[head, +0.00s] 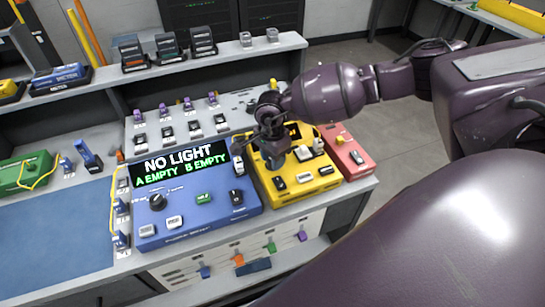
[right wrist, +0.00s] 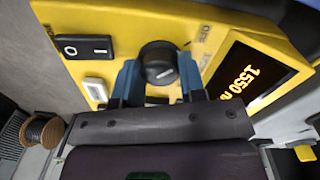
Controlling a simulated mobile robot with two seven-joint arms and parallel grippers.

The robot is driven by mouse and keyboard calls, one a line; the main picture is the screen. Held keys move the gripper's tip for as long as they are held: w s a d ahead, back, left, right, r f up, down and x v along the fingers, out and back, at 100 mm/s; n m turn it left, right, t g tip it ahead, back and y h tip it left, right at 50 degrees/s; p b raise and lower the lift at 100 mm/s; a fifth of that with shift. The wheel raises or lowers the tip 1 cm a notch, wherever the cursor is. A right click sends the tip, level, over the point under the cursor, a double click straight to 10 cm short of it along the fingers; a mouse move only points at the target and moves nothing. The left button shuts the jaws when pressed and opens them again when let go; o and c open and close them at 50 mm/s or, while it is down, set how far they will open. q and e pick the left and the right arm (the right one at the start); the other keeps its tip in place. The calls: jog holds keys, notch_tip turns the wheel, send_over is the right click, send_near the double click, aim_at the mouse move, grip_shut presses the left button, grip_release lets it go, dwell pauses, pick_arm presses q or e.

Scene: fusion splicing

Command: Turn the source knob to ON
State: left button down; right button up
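The source box is a yellow instrument (head: 327,184) right of the blue one in the head view. Its dark round source knob (right wrist: 158,63) shows in the right wrist view, with a pale pointer mark on top. The two blue fingers of my right gripper (right wrist: 160,80) stand one on each side of the knob, close against it, and appear shut on it. In the head view my right gripper (head: 272,138) is over the yellow box and hides the knob. Lettering beside the knob is too blurred to read surely. My left gripper is not in view.
The blue instrument (head: 190,225) reads "NO LIGHT, A EMPTY, B EMPTY". A red box (head: 350,158) adjoins the yellow one. A black rocker switch (right wrist: 83,47) and a lit display (right wrist: 258,72) flank the knob. A blue mat (head: 55,245) lies clear at left.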

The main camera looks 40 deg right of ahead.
jog(key=c, duration=0.3)
jog(key=m+p, duration=0.1)
jog(key=m, duration=0.2)
jog(key=shift+r+m, duration=0.1)
jog(key=shift+m, duration=0.3)
jog(key=m+p, duration=0.2)
jog(key=m, duration=0.2)
jog(key=shift+m, duration=0.3)
jog(key=m+p, duration=0.1)
jog(key=m, duration=0.4)
jog(key=shift+p, duration=0.35)
jog(key=shift+d+m+p, duration=0.1)
jog(key=shift+m+p, duration=0.55)
jog(key=shift+m, duration=1.55)
jog(key=shift+w, duration=0.1)
